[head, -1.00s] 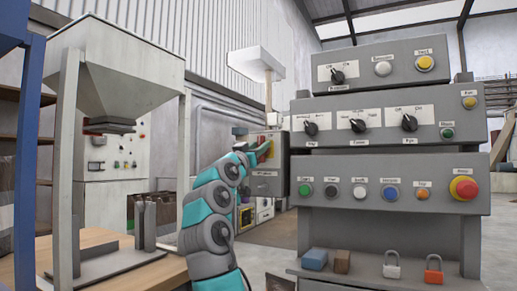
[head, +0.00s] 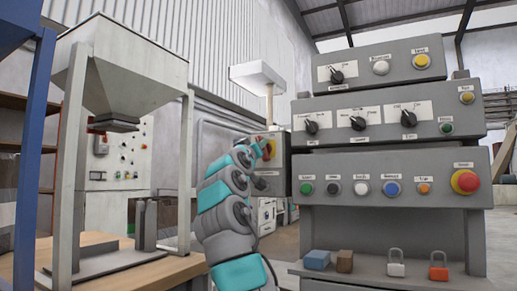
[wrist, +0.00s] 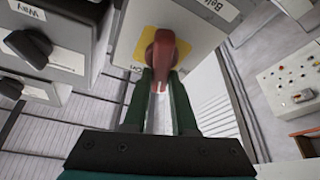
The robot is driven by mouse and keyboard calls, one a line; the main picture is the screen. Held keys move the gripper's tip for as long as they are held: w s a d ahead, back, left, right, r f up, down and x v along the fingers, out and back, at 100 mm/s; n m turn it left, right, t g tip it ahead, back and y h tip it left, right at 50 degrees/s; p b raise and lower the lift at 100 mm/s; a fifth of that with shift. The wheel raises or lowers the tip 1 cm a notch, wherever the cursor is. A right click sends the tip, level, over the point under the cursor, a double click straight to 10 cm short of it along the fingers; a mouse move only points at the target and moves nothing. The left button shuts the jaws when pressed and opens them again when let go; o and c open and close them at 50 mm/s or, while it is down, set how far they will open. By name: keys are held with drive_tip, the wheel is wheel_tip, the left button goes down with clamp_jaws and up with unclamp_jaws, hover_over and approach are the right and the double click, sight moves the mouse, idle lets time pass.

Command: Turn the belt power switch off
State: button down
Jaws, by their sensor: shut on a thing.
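The belt switch is a red handle (wrist: 162,48) on a yellow plate (wrist: 185,42), set on a grey box whose label starts with "Belt". In the wrist view an "On" mark shows beside the plate's lower left. My gripper (wrist: 161,76) is shut on the red handle, one dark green finger on each side. In the head view my gripper (head: 262,149) is at the front of the grey switch box (head: 281,161), beyond my bent arm. The arm and fingers hide part of the switch there.
A wide grey control panel (head: 390,235) with knobs and buttons stands at right. A hopper on legs (head: 125,70) and a wooden table (head: 100,243) are at left. Another grey box with a black knob (wrist: 28,45) is close to my gripper in the wrist view.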

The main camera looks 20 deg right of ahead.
drive_tip(key=shift+w+d+f+n, duration=0.1)
drive_tip(key=shift+d+f+n, duration=0.3)
drive_tip(key=shift+n, duration=0.1)
drive_tip(key=shift+r+n+y, duration=0.1)
drive_tip(key=shift+n+y, duration=0.2)
drive_tip(key=shift+a+n+y, duration=0.15)
drive_tip(key=shift+n+y, duration=0.25)
drive_tip(key=shift+n, duration=0.2)
drive_tip(key=shift+n+t, duration=0.3)
drive_tip(key=shift+n, duration=0.1)
drive_tip(key=shift+n+y+p, duration=0.5)
drive_tip(key=shift+n+p, duration=0.2)
drive_tip(key=shift+n, duration=0.3)
drive_tip(key=n+y+p, duration=0.1)
drive_tip(key=n+p, duration=0.2)
drive_tip(key=p, duration=0.2)
drive_tip(key=n+y+p, duration=0.1)
drive_tip(key=n+p, duration=0.2)
drive_tip(key=p, duration=0.2)
drive_tip(key=n+g+y+p, duration=0.1)
drive_tip(key=n+p, duration=0.3)
drive_tip(key=p, duration=0.2)
drive_tip(key=shift+a+y, duration=0.15)
drive_tip(key=shift+y, duration=0.25)
drive_tip(key=shift+n, duration=0.3)
